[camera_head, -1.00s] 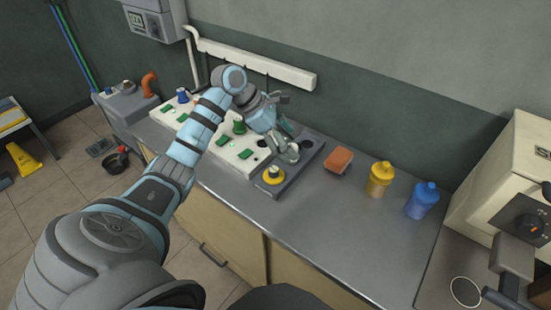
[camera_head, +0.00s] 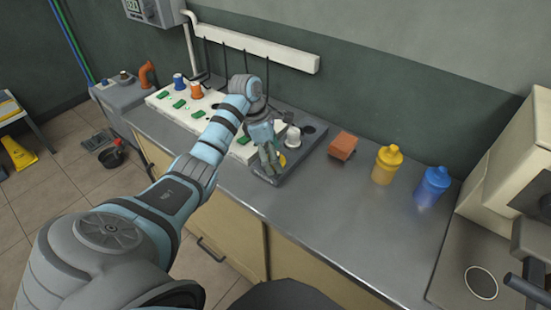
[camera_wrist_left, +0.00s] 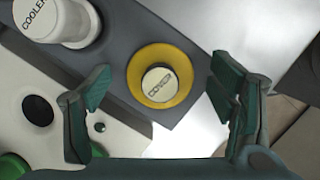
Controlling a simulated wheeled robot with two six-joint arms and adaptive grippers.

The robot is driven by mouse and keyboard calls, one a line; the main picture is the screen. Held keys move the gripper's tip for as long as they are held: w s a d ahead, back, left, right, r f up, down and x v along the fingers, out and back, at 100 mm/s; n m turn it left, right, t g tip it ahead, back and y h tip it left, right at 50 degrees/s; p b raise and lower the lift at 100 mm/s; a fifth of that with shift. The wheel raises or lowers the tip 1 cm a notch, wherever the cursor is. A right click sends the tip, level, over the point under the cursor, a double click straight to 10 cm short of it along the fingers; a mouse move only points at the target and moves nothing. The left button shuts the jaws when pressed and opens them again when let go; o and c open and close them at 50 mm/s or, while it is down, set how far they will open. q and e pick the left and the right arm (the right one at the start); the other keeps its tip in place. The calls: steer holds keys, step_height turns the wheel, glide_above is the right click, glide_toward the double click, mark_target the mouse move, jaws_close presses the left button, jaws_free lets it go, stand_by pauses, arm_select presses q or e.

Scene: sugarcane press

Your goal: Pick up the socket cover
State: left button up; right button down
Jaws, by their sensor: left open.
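The socket cover (camera_wrist_left: 158,76) is a yellow disc with a pale round knob labelled COVER. It sits on a dark grey tray (camera_wrist_left: 205,22) near the tray's edge. In the head view it is mostly hidden behind my left gripper (camera_head: 271,160), with only a bit of yellow showing. In the left wrist view the open fingers of my left gripper (camera_wrist_left: 160,88) stand apart on either side of the cover, and no finger is seen touching it. My right gripper is not in view.
A white plug labelled COOLER (camera_wrist_left: 60,18) stands close to the cover on the same tray. A white board (camera_head: 160,102) with green tabs and colored plugs lies to the left. A brick-orange block (camera_head: 342,146), yellow bottle (camera_head: 386,165) and blue bottle (camera_head: 432,187) stand right on the counter.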

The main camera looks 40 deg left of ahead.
arm_select(q)
steer(key=c, duration=1.1)
steer(key=shift+r, duration=0.1)
steer(key=shift+c, duration=0.2)
